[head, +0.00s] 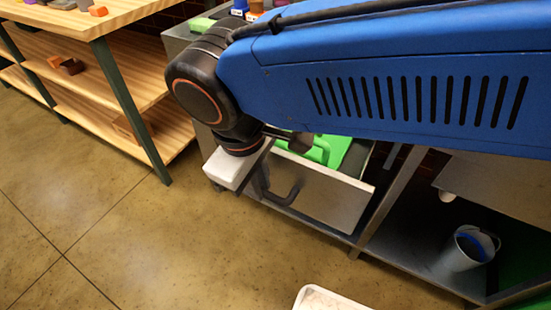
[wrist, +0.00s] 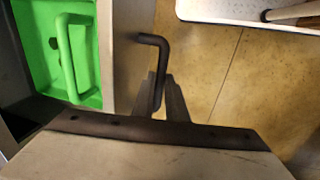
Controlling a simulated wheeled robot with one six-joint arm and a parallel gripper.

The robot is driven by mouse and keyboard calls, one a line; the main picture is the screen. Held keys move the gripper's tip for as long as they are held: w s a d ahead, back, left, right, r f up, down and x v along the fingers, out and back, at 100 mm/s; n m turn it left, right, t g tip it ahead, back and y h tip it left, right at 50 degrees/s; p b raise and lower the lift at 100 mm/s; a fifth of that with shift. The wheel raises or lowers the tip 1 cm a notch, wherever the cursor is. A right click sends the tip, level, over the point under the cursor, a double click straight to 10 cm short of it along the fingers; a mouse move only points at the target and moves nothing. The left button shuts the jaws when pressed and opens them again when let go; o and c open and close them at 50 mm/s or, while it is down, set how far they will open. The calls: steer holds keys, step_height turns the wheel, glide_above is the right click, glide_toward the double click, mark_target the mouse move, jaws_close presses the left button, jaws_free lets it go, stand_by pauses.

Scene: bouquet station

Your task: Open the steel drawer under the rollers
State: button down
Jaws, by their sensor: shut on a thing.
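The steel drawer (head: 325,197) stands pulled out from the bench, its front away from the frame. Its dark bar handle (head: 290,195) is on the front and also shows in the wrist view (wrist: 154,40). My gripper (wrist: 160,92) is shut on one part of that handle, with the bent end sticking out past the fingers. In the head view my gripper (head: 262,182) is at the left part of the drawer front, partly hidden by my wrist. A green object with a handle (wrist: 72,55) lies inside the drawer. I cannot see the rollers.
A wooden shelf unit (head: 125,80) stands to the left. A grey bucket (head: 465,250) sits on the low shelf at right. A white tray-like thing (head: 325,299) is at the bottom edge. The floor (head: 170,245) before the drawer is clear.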

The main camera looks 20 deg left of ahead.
steer(key=shift+s+a, duration=0.2)
steer(key=shift+s, duration=2.1)
steer(key=c, duration=1.8)
jaws_free()
steer(key=shift+o, duration=0.2)
steer(key=shift+r, duration=0.1)
steer(key=s+r, duration=0.3)
steer(key=r, duration=1.4)
steer(key=shift+a, duration=0.15)
